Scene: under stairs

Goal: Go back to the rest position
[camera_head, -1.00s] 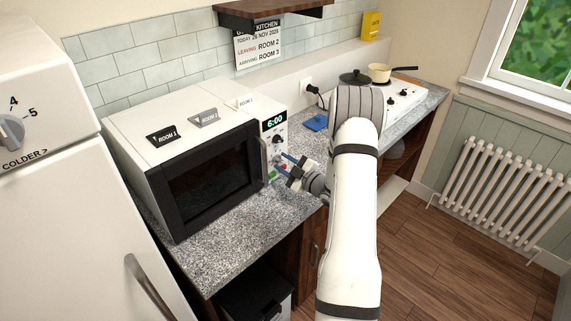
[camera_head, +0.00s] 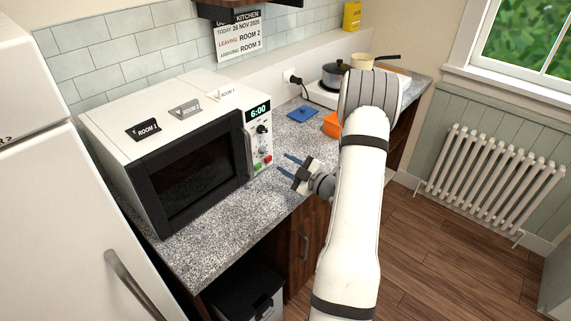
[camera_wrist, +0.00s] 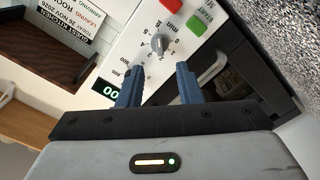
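My gripper (camera_head: 289,165) is in front of the microwave's control panel (camera_head: 259,139), over the counter's front part, with a gap to the panel. Its two blue fingers stand apart with nothing between them; they also show in the wrist view (camera_wrist: 158,78). My white arm reaches forward from the lower right. The white microwave (camera_head: 165,90) stands on the counter with its dark door shut and its display reading 6:00. In the wrist view the panel's dial (camera_wrist: 160,44), red button (camera_wrist: 171,5) and green button (camera_wrist: 197,22) lie beyond the fingers.
The speckled counter (camera_head: 222,232) runs under the microwave. A blue item (camera_head: 302,114), an orange item (camera_head: 332,125), a dark pot (camera_head: 336,74) and a cream pan (camera_head: 362,62) are farther back. A fridge (camera_head: 60,220) is at left, a radiator (camera_head: 487,175) at right. Open floor (camera_head: 450,240) lies at right.

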